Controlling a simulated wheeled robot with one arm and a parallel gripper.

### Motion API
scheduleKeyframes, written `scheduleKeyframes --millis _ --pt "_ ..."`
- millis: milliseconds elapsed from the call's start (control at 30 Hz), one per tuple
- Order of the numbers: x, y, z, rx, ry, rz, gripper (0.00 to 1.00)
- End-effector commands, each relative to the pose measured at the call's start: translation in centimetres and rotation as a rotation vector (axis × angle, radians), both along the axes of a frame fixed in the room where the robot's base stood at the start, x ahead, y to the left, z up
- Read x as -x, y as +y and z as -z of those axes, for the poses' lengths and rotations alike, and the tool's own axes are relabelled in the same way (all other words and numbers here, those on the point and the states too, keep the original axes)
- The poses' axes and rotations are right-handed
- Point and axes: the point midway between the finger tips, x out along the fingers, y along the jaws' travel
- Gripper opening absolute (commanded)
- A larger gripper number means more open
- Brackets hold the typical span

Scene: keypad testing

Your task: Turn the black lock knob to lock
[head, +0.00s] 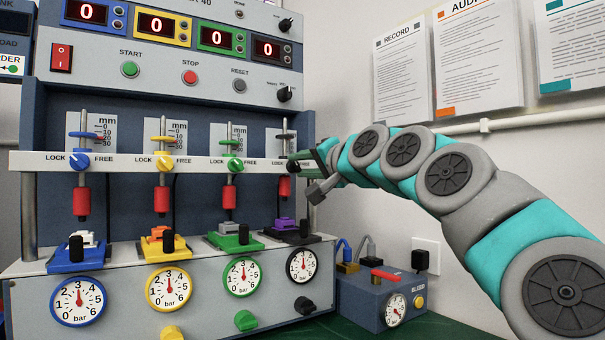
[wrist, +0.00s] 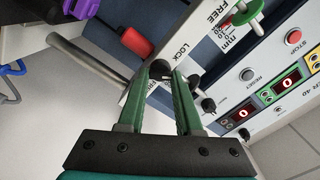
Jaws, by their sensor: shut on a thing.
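The black lock knob (head: 292,166) is the rightmost knob on the white bar (head: 128,162) marked LOCK and FREE. My gripper (head: 302,164) reaches it from the right, with its green fingers shut on the knob. In the wrist view, the fingertips of my gripper (wrist: 168,76) close around the black knob (wrist: 160,68), close to the word LOCK. The fingers hide part of the knob, so I cannot tell which way its pointer faces. The red plunger (head: 285,187) of that station hangs just below the bar.
Blue (head: 80,161), yellow (head: 164,162) and green (head: 236,165) knobs sit along the same bar to the left. Gauges and coloured clamps stand below. A blue bleed box (head: 375,300) is at lower right, and papers (head: 403,70) hang on the wall behind my arm.

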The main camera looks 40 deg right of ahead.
Motion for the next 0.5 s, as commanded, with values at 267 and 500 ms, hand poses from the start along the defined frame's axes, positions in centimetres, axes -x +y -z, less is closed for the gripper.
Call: scheduleKeyframes --millis 267,500 --pt "0.00 0.01 0.03 0.146 0.007 0.000 0.00" --pt "-0.03 0.06 -0.01 0.201 0.012 0.000 0.00"
